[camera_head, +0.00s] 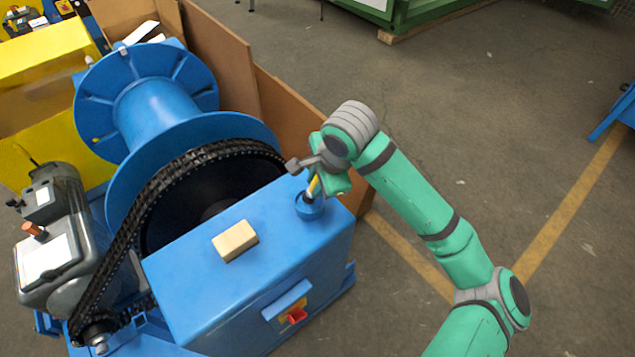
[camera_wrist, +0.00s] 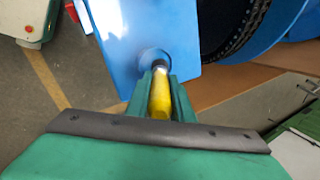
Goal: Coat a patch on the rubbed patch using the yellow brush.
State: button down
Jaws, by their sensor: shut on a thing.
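My gripper (camera_head: 316,184) is shut on the yellow brush (camera_head: 314,187), above the far right corner of the blue box's top (camera_head: 196,266). The brush's yellow handle (camera_wrist: 160,98) shows between my fingers in the wrist view. Its dark lower part points down at a small round blue cup (camera_head: 309,210) on the box top, and its tip seems to be inside the cup. The cup also shows in the wrist view (camera_wrist: 146,60). The bristles are hidden. I cannot make out the rubbed patch in either view.
A light wooden block (camera_head: 236,241) lies on the middle of the box top. A black chain (camera_head: 130,225) and a large blue spool (camera_head: 155,112) stand left of and behind the box. Brown panels (camera_head: 283,118) rise behind.

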jog(key=shift+d+f, duration=0.1)
jog(key=shift+f, duration=0.6)
dwell(1.4)
jog(key=shift+r, duration=3.6)
